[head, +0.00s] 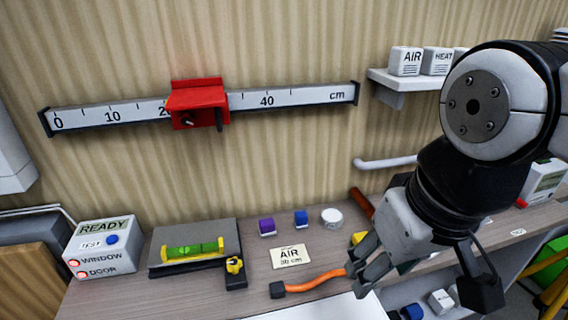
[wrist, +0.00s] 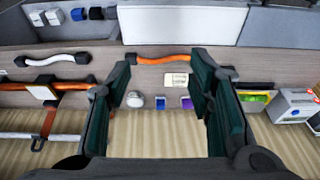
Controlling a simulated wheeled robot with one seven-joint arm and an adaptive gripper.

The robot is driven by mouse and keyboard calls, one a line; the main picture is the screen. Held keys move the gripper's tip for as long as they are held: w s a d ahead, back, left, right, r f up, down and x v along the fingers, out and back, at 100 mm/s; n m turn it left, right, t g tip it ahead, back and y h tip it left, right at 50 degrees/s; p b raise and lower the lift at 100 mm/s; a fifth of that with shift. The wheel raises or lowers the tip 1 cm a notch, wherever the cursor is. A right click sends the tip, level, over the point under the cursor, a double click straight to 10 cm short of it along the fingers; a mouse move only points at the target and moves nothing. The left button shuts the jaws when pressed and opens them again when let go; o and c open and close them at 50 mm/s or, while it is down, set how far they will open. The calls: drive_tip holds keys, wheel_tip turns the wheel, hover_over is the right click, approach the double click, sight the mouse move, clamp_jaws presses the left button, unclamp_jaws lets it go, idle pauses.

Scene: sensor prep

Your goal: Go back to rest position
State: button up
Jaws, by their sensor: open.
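My gripper (head: 424,278) hangs over the right part of the workbench in the head view, with its two fingers spread apart. In the wrist view my gripper (wrist: 166,78) is open, and nothing is held between the fingers. An orange curved handle (head: 318,279) with a dark end lies on the bench to the left of my gripper. It also shows in the wrist view (wrist: 165,59), beyond the gap between the fingers. My arm comes in from the right and hides part of the bench and wall.
A wall ruler carries a red slider (head: 197,104). A shelf (head: 388,82) holds labelled blocks.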

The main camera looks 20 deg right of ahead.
drive_tip(key=shift+s, duration=0.65)
wheel_tip(320, 180, up, 6)
drive_tip(key=t+p, duration=0.1)
drive_tip(key=p, duration=0.4)
drive_tip(key=shift+r, duration=0.15)
